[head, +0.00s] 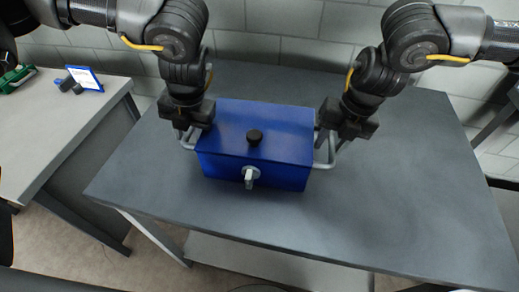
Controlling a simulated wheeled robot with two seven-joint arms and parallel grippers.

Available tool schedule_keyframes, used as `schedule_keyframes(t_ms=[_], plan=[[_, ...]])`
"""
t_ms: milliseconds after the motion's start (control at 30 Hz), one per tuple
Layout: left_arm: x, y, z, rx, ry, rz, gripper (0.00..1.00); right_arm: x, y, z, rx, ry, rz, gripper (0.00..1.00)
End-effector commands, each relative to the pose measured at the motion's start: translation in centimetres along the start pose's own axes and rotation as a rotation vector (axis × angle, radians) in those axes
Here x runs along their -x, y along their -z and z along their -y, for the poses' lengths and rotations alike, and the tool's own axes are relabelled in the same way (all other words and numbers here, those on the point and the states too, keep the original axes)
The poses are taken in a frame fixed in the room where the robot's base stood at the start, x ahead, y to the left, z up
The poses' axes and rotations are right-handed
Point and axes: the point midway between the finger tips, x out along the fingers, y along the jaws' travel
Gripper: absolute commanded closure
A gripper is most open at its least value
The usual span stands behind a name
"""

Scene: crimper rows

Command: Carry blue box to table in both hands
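The blue box (255,146) is upright at the middle of the grey table (400,210), with a black knob on its lid and a grey latch on its front. I cannot tell whether it rests on the top or hangs just above it. Grey handles stick out at its left (186,143) and right (327,162) sides. My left gripper (190,132) is down at the left handle, and my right gripper (332,143) is down at the right handle. The fingers are dark and partly hidden, so their closing on the handles is unclear.
A lighter workbench (50,125) stands at the left, with a green object (15,78) and a small blue-framed sign (86,79) on it. A gap separates it from the grey table. A block wall is behind. The table top is clear around the box.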

Motion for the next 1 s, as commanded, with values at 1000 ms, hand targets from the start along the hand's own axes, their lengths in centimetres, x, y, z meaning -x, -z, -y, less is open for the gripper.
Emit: schedule_keyframes(t_ms=[1000], plan=[[0.05, -0.01, -0.02, 0.000, 0.000, 0.000, 1.00, 0.03, 0.03, 0.02, 0.000, 0.001, -0.001, 1.00]])
